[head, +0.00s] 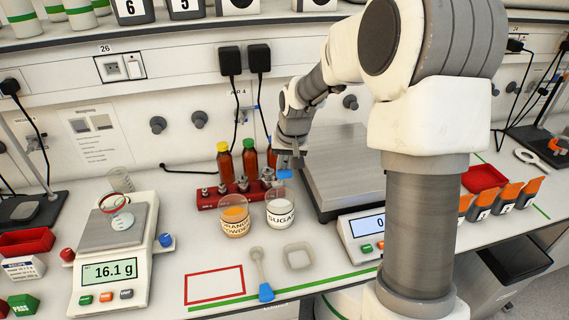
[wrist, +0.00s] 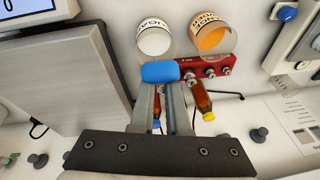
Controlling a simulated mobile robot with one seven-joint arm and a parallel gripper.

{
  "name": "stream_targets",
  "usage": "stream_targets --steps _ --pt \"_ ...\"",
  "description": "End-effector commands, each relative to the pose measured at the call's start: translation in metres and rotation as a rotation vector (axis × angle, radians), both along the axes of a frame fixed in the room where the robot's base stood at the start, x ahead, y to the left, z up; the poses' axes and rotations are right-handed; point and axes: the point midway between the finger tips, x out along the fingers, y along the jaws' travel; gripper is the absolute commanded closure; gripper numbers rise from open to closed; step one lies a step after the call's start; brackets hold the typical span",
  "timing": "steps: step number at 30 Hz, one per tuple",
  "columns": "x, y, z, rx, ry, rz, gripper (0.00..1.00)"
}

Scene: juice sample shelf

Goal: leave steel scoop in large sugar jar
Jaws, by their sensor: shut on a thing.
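The sugar jar (head: 281,216) is a clear jar of white powder labelled SUGAR, standing on the bench; it also shows in the wrist view (wrist: 154,40). My gripper (head: 289,161) is above the jar, pointing down. In the wrist view my gripper (wrist: 166,88) is shut on a blue handle (wrist: 160,72), which I take to be the steel scoop's (head: 285,174). The handle is just above the jar's rim. The scoop's metal part is hidden, so I cannot tell how far it reaches into the jar.
An orange powder jar (head: 235,219) stands left of the sugar jar. A red rack (head: 210,198) with bottles is behind. A blue-handled spoon (head: 264,290) and clear dish (head: 298,256) lie in front. A large scale plate (head: 342,175) is right; a small scale (head: 112,270) reads 16.1 g.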

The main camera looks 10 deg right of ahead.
Motion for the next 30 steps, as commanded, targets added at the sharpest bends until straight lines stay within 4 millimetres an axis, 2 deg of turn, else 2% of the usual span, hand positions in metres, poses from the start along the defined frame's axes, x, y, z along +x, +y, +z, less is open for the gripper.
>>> stream_targets --steps 14,18,30 --pt "0.015 0.000 -0.036 0.000 0.129 0.000 1.00" --pt "0.015 0.000 -0.051 0.000 0.127 -0.001 1.00" --pt "0.015 0.000 -0.080 0.000 0.125 -0.001 1.00"
